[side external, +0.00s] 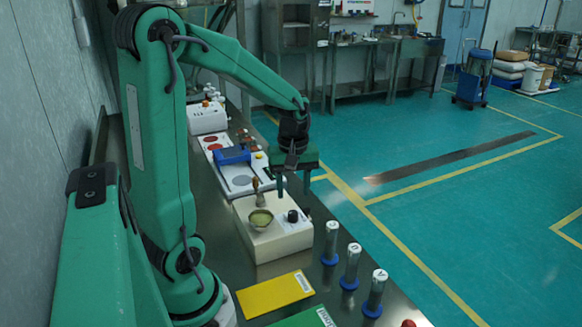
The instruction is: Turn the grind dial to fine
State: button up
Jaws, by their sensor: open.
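A small black knob (292,216), which looks like the grind dial, stands on the right part of a cream-white box (285,243) on the steel bench. Its marks and pointer are too small to read, so I cannot tell its setting. A bowl (261,220) with yellowish-green contents sits on the same box, left of the knob.
A small brass-coloured upright piece (256,187) stands behind the bowl. Several clear tubes on blue bases (349,268) line the bench's right edge. A yellow card (275,294) lies in front. A white tray with a blue block (232,155) is behind.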

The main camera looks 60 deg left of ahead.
aim_at(293, 212)
jog(key=shift+f, duration=3.35)
jog(key=c, duration=1)
jog(key=shift+m, duration=0.4)
jog(key=m, duration=1.1)
